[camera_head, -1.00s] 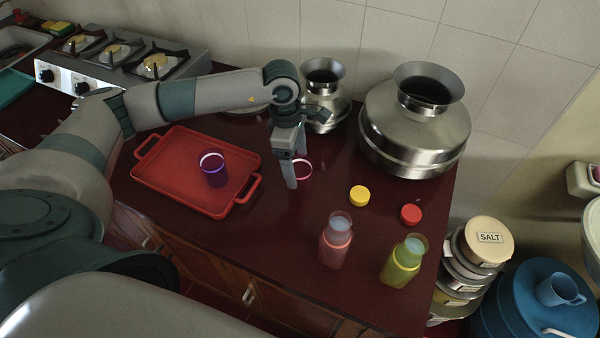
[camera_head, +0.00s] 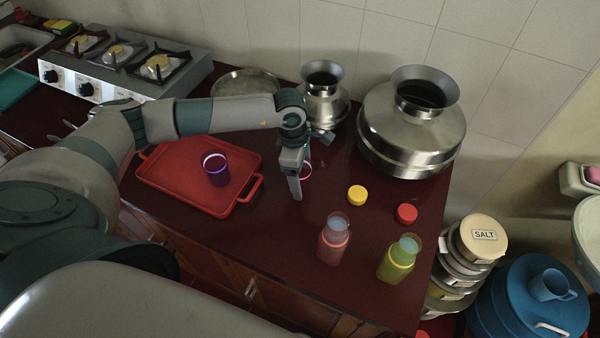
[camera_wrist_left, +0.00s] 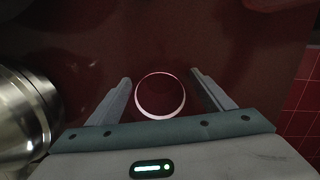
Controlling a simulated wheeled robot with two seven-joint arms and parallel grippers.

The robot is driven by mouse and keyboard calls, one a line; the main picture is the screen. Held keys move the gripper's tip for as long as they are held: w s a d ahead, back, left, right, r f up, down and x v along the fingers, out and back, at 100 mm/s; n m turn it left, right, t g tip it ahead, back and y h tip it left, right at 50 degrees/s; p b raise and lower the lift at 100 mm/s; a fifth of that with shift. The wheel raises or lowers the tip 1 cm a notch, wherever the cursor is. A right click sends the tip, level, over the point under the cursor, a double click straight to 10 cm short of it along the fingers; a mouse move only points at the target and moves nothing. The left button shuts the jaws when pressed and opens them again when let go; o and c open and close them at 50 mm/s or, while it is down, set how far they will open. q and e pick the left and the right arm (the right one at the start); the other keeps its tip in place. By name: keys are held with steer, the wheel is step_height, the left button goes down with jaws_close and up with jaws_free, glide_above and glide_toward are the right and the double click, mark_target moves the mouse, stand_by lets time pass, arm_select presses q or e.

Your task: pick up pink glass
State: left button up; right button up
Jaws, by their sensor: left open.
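The pink glass (camera_head: 306,171) stands on the dark red counter, mostly hidden behind my left gripper (camera_head: 298,190) in the head view. In the left wrist view its pale round rim (camera_wrist_left: 160,95) shows from above, between the two open fingers of my left gripper (camera_wrist_left: 160,82). A gap shows on each side of the rim, and the fingers do not appear to touch it. How low the fingertips are beside the glass cannot be told. My right gripper is not in view.
A red tray (camera_head: 170,185) with a purple glass (camera_head: 216,168) lies to the left. Metal pots (camera_head: 412,130) stand behind. A yellow lid (camera_head: 357,195), a red lid (camera_head: 406,214), a pink bottle (camera_head: 333,243) and a yellow-green bottle (camera_head: 397,262) stand to the right.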

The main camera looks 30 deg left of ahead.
mark_target(303, 170)
arm_select(q)
steer(key=shift+f, duration=0.25)
steer(key=c, duration=1.2)
steer(key=shift+o, duration=0.2)
steer(key=shift+r, duration=0.1)
steer(key=shift+r+b, duration=0.4)
steer(key=shift+b, duration=0.15)
steer(key=r, duration=0.1)
steer(key=r+b, duration=0.2)
steer(key=shift+s+d+r, duration=0.1)
steer(key=shift+s+d, duration=0.15)
steer(key=shift+d, duration=0.1)
steer(key=s+d+r+b, duration=0.4)
steer(key=s+d+r, duration=0.3)
steer(key=shift+s+d, duration=0.3)
steer(key=shift+d, duration=0.1)
